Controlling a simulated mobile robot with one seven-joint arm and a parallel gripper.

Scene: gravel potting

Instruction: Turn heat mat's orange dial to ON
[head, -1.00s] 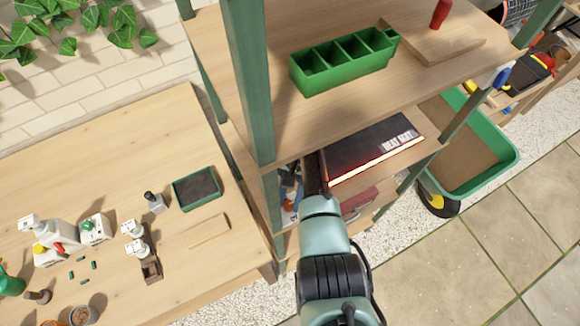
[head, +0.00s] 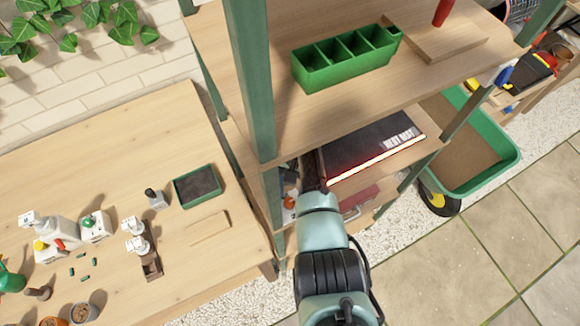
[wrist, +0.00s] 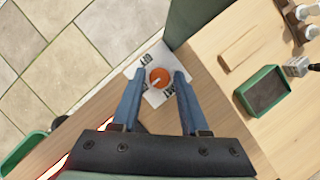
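The orange dial (wrist: 160,77) sits on a white plate (wrist: 157,98) with black lettering, in the middle of the wrist view. A pale pointer line shows on the dial; I cannot read which label it points at. My gripper (wrist: 160,74) is open. Its two blue fingers stand on either side of the dial with a gap to each side. In the head view a small orange spot, apparently the dial (head: 289,203), shows left of my arm. The dark heat mat (head: 370,148) lies on the middle shelf with a bright red-edged strip along its front.
A green shelf post (head: 250,85) stands close by the dial. A shelf above holds a green divided planter (head: 345,58). The wooden workbench (head: 110,135) at left carries bottles and a green tray (head: 196,186). A green wheelbarrow (head: 470,150) stands at right. Paved floor is clear.

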